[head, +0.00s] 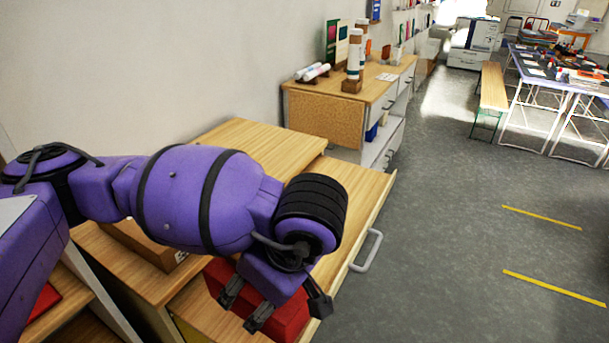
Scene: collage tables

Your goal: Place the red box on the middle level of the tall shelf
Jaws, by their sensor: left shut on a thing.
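The red box (290,322) is partly hidden under my left gripper, at the bottom centre of the head view. My left gripper (276,307) points down and its dark fingers are shut on the red box. The box is over or inside a pulled-out wooden drawer (345,225); I cannot tell whether it touches the drawer's bottom. My right gripper is not in view. I cannot identify the tall shelf for sure in this view.
The drawer's grey handle (368,251) sticks out to the right. A brown carton (148,243) lies on the wooden top at left. A wooden cabinet (330,113) with paper rolls stands behind along the wall. The grey floor (450,230) at right is clear up to the bench (492,88).

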